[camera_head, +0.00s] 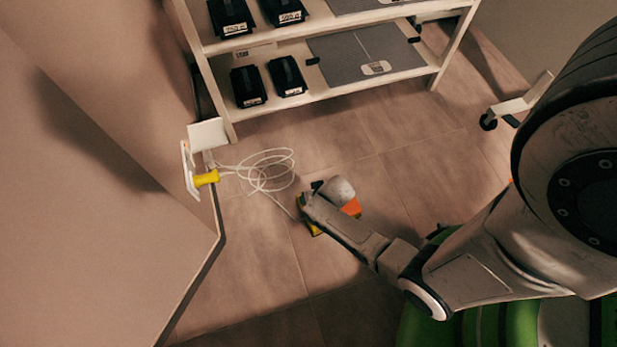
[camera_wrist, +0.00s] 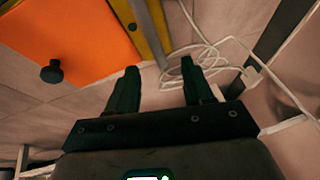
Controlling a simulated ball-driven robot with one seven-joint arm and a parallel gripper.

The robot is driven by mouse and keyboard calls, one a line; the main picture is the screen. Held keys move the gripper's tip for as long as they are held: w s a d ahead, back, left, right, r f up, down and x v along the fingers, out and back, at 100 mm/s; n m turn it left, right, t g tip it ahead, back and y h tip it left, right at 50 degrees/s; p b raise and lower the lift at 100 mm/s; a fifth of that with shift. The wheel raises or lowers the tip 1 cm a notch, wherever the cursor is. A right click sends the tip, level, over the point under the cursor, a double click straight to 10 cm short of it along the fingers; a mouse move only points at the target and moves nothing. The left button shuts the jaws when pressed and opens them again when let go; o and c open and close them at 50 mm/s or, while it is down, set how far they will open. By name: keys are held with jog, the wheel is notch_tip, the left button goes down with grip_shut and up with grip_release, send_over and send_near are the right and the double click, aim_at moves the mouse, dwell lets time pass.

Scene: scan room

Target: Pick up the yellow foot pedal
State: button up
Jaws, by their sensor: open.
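The yellow foot pedal (camera_head: 315,230) lies on the floor, mostly hidden under my arm's end in the head view. An orange part (camera_head: 352,207) shows beside it. In the wrist view, the pedal's yellow edge (camera_wrist: 153,38) and a large orange face (camera_wrist: 70,40) with a black knob fill the upper left, close to the fingers. My gripper (camera_wrist: 157,68) is open, with nothing between its two dark fingers. A grey bar runs along the yellow edge. Whether a finger touches the pedal cannot be told.
A coiled white cable (camera_head: 268,170) lies on the floor beside the pedal, beyond the fingertips in the wrist view. A shelf (camera_head: 335,98) with black boxes and grey scales stands behind. A yellow plug (camera_head: 206,178) is at the left wall.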

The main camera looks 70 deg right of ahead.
jog(key=shift+p+v, duration=1.1)
jog(key=shift+v, duration=1.55)
